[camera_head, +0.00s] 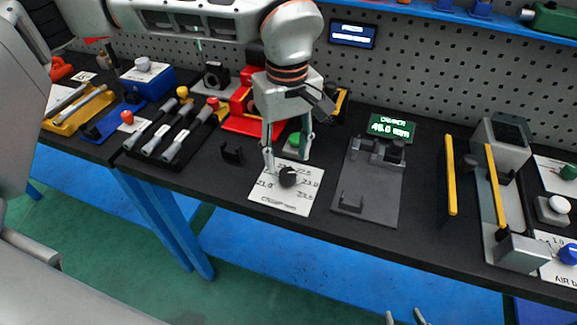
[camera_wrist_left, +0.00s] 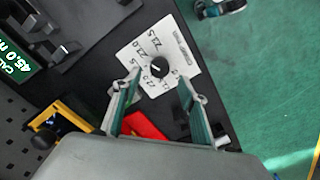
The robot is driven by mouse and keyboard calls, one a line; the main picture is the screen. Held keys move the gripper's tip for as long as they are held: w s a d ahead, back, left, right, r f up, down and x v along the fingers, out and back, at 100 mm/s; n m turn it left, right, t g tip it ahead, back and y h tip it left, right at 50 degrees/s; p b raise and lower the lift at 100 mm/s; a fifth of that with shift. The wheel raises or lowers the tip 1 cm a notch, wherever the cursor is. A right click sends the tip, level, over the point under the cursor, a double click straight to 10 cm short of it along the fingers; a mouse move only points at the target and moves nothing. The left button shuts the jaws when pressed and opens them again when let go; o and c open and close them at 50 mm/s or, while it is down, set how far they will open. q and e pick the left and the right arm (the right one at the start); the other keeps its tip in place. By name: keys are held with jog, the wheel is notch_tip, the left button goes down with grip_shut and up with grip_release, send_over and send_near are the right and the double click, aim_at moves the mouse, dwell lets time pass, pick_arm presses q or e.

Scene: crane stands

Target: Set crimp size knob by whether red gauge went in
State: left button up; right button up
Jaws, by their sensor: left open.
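The black crimp size knob (camera_head: 288,176) sits on a white dial plate (camera_head: 270,196) printed with several sizes. The wrist view shows the knob (camera_wrist_left: 159,68) with a pale pointer mark; which number it points at is not clear. My left gripper (camera_head: 287,166) is open, its fingers reaching down either side of the knob; contact cannot be told. In the wrist view the fingers (camera_wrist_left: 160,80) stand apart. Gauges with coloured ends lie in a black rack at left, one red-ended (camera_head: 212,104), one yellow-ended (camera_head: 182,92). My right gripper (camera_head: 405,318) shows only two separated fingertips at the bottom edge.
Right of the plate is a grey fixture (camera_head: 372,185) with a green caliper display (camera_head: 391,127) behind it. A red device (camera_head: 245,122) and green button (camera_head: 296,139) stand behind the knob. A machine with yellow bars (camera_head: 497,185) is at right. Bare bench shows between.

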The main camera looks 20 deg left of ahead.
aim_at(288, 172)
pick_arm(q)
jog(key=shift+f, duration=2.75)
jog(key=c, duration=1.1)
